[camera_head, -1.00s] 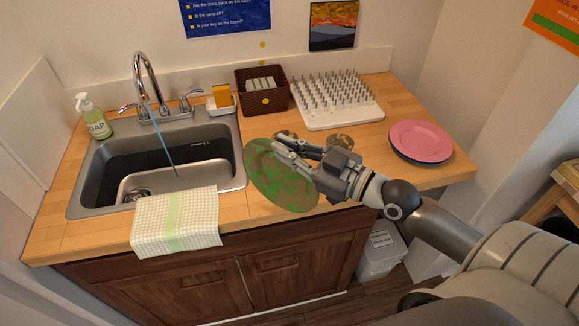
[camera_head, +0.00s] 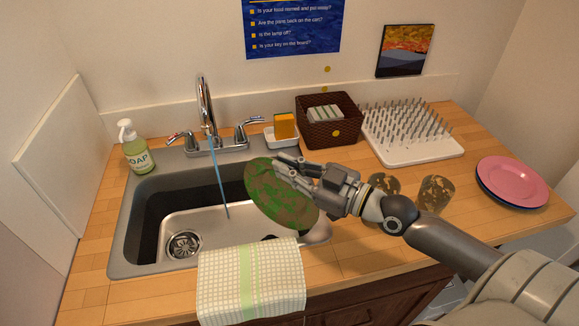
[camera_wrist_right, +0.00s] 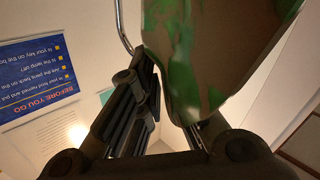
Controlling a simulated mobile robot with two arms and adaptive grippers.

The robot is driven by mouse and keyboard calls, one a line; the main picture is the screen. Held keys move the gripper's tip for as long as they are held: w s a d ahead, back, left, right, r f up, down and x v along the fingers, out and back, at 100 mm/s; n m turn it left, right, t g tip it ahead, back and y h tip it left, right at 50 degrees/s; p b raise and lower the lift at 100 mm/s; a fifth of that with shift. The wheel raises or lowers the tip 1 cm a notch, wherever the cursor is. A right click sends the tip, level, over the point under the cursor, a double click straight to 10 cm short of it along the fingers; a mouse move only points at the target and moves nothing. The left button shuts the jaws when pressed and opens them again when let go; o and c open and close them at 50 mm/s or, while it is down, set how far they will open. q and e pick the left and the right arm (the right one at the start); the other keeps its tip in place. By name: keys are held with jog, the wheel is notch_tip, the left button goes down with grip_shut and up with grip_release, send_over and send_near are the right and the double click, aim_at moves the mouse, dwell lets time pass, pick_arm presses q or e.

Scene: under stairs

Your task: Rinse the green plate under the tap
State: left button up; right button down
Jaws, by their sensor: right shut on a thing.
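The green plate (camera_head: 280,196) is covered in brown smears and is held tilted over the right edge of the sink. My right gripper (camera_head: 283,168) is shut on the plate's upper right rim. In the right wrist view the smeared plate (camera_wrist_right: 200,50) fills the top middle, beside my gripper's fingers. The tap (camera_head: 205,100) stands behind the sink (camera_head: 128,225), with a thin blue stream of water (camera_head: 218,175) falling into the basin. The plate is to the right of the stream, apart from it. My left gripper is not in view.
A checked towel (camera_head: 250,285) hangs over the sink's front edge. A soap bottle (camera_head: 134,148), a sponge dish (camera_head: 283,135), a brown basket (camera_head: 330,132) and a white peg rack (camera_head: 415,145) stand along the back. Pink and blue plates (camera_head: 512,180) and two brown-spotted glasses (camera_head: 434,192) are at right.

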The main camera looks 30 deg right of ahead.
aim_at(264, 160)
jog(key=shift+x, duration=0.8)
jog(key=x, duration=0.2)
jog(key=p+x, duration=0.1)
jog(key=shift+w+f, duration=0.25)
jog(key=shift+f, duration=0.05)
jog(key=shift+f+x, duration=0.2)
jog(key=shift+x, duration=0.6)
jog(key=x, duration=0.3)
jog(key=shift+w+f, duration=0.15)
jog(key=shift+f, duration=0.25)
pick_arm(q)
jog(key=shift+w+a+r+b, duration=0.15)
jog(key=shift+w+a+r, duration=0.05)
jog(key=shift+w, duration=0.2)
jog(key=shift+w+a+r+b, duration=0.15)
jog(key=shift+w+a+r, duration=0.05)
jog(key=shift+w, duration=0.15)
pick_arm(e)
jog(key=shift+f+x, duration=0.15)
jog(key=shift+x, duration=0.7)
jog(key=shift+f+x, duration=0.15)
jog(key=shift+x, duration=0.65)
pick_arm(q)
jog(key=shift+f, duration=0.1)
pick_arm(e)
jog(key=shift+d, duration=0.1)
